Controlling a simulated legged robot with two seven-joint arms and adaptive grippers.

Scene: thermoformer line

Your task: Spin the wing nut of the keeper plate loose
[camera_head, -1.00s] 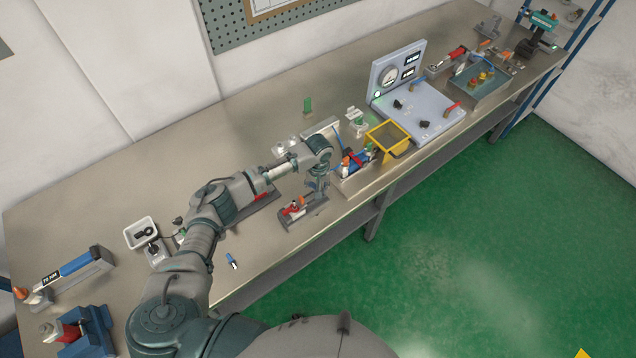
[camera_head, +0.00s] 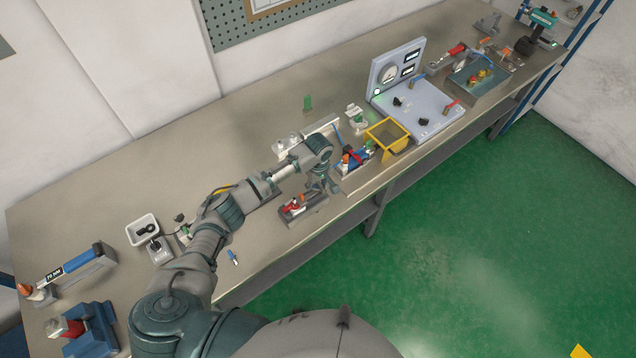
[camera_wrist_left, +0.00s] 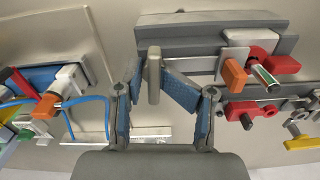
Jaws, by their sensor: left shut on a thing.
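My left gripper (camera_head: 322,187) is over the front of the bench, beside a small grey fixture with red and orange parts (camera_head: 299,206). In the left wrist view its two blue-padded fingers (camera_wrist_left: 155,78) close around a narrow grey upright piece, which looks like the wing nut (camera_wrist_left: 154,66). Behind it is a grey block with a pale metal plate (camera_wrist_left: 205,66), perhaps the keeper plate; the fingers partly hide it. How the nut sits on its stud cannot be seen. My right gripper is not in view.
A blue part with a cable (camera_wrist_left: 50,80) is at left. A yellow-rimmed bin (camera_head: 388,136) and a gauge panel (camera_head: 415,105) stand further right.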

